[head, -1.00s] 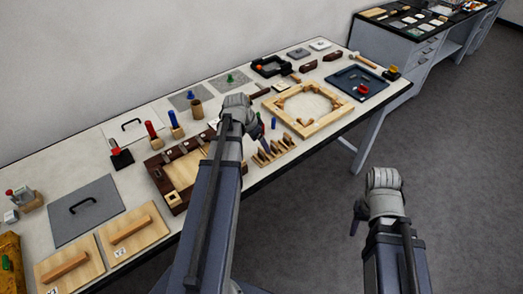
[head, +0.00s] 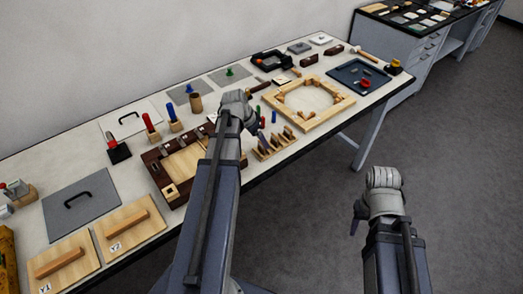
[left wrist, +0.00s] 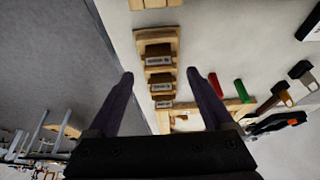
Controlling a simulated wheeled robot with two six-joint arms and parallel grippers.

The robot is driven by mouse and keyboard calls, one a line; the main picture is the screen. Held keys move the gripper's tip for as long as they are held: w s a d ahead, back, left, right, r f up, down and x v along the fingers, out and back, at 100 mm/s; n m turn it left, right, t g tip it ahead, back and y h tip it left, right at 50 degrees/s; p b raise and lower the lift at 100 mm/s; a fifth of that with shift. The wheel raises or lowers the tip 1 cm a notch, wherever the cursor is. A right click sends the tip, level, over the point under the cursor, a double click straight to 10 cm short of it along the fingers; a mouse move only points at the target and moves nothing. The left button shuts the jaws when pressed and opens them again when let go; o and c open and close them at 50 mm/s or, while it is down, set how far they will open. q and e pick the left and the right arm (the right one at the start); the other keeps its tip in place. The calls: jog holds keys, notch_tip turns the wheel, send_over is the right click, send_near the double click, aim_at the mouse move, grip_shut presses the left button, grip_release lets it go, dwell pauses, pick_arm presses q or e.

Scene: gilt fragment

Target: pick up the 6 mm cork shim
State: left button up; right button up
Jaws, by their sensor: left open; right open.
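A light wooden rack (head: 262,154) with several upright slotted pieces stands near the table's front edge. In the left wrist view its dark blocks with small pale labels (left wrist: 158,61) stand in a row; the labels are too small to read, so I cannot tell which piece is the 6 mm cork shim. My left gripper (left wrist: 160,74) is open and empty, its fingers either side of the row in that view. In the head view its arm hides part of the table beside the rack. My right gripper (head: 357,215) is open and empty, over the floor beyond the table's front edge.
A dark wooden frame (head: 172,190) lies left of the rack, and a pale octagonal frame (head: 335,109) lies right of it. Red and blue pegs (head: 273,116) stand close behind the rack. A dark tray (head: 345,72) lies at the far right.

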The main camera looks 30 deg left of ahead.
aim_at(262, 148)
pick_arm(q)
jog(key=b+x, duration=0.3)
jog(key=x, duration=0.1)
jog(key=shift+s+f, duration=0.1)
jog(key=shift+f, duration=0.15)
jog(key=shift+r, duration=0.1)
grip_shut()
dwell(0.4)
